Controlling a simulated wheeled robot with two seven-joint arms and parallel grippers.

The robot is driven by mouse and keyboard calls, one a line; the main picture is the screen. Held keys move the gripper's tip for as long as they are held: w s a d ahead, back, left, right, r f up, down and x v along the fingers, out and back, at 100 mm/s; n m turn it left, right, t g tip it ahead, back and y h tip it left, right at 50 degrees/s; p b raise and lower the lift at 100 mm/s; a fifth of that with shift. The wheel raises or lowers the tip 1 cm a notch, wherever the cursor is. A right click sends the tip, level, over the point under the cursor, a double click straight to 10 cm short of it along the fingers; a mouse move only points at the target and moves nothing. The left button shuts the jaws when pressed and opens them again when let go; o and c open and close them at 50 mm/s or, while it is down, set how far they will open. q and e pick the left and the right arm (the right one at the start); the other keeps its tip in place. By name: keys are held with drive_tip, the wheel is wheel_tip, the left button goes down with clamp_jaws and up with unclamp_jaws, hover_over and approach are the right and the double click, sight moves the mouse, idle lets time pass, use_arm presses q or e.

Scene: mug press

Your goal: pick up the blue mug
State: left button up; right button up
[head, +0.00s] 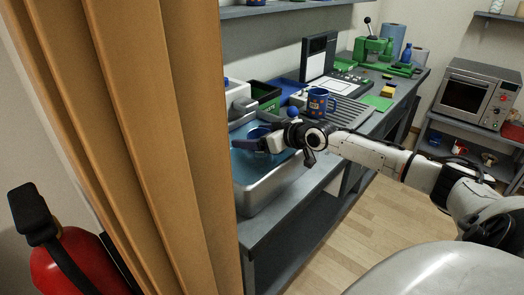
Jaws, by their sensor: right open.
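A blue mug (318,102) with small orange marks stands upright on the ribbed drainboard, behind my right wrist. A second blue, rounded thing (258,133), perhaps a mug, is in the sink, partly covered by my right gripper. My right gripper (260,145) reaches in from the right over the sink. Its jaws are open and point left, at or just in front of the blue thing in the sink. I cannot tell whether they touch it. My left gripper is not in view.
The steel sink (262,193) holds bluish water. A black and green bin (265,97), a dark board (318,57) and a green press (373,47) stand along the counter. An orange-brown curtain (165,130) blocks the left. A microwave (475,95) stands at right.

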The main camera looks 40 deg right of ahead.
drive_tip(key=shift+w+f, duration=0.1)
drive_tip(key=shift+w, duration=0.25)
